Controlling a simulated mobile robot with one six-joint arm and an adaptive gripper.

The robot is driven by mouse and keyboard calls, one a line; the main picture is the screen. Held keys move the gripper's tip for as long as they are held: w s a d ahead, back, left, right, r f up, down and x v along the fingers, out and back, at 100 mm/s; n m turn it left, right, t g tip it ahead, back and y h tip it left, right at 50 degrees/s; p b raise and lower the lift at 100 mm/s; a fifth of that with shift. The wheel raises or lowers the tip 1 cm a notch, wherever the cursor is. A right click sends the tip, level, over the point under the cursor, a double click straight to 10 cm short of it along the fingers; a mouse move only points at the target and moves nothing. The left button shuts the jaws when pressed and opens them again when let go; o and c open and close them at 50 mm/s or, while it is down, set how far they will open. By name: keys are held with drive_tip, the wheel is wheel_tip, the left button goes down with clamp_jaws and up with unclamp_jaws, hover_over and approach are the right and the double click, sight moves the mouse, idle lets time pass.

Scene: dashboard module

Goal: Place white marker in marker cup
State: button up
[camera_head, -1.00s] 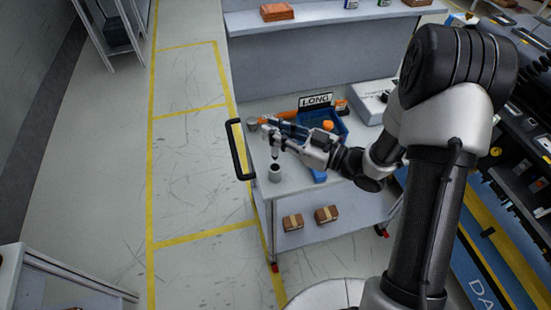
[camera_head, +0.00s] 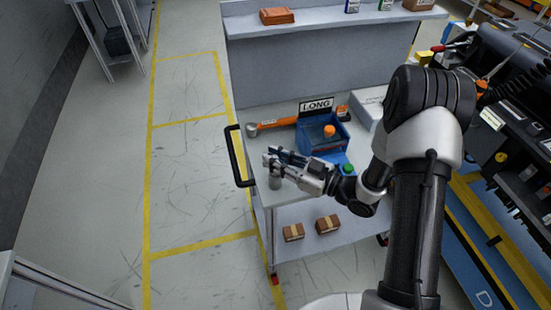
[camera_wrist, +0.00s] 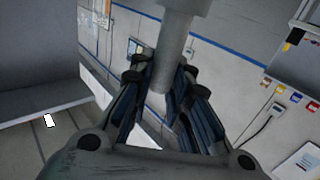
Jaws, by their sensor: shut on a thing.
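The marker (camera_wrist: 175,40) shows in the wrist view as a pale grey cylinder, thicker at its upper end, with its narrower end between my fingers. My gripper (camera_wrist: 163,75) is closed around it. In the head view my gripper (camera_head: 270,164) is low over the left end of the cart, and the marker is hard to make out there. The small grey marker cup (camera_head: 274,183) stands on the cart directly below my fingers, its rim hidden by them. I cannot tell whether the marker's lower end is inside the cup.
A blue bin (camera_head: 313,142) with an orange-topped item (camera_head: 329,131) stands behind my gripper, by a LONG sign (camera_head: 316,105). An orange-handled tool (camera_head: 275,124) lies behind. A green-topped item (camera_head: 348,168) is near my wrist. A black cart handle (camera_head: 237,158) rises at the left edge.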

drive_tip(key=o, duration=0.9)
drive_tip(key=shift+f, duration=0.1)
drive_tip(key=shift+c, duration=0.2)
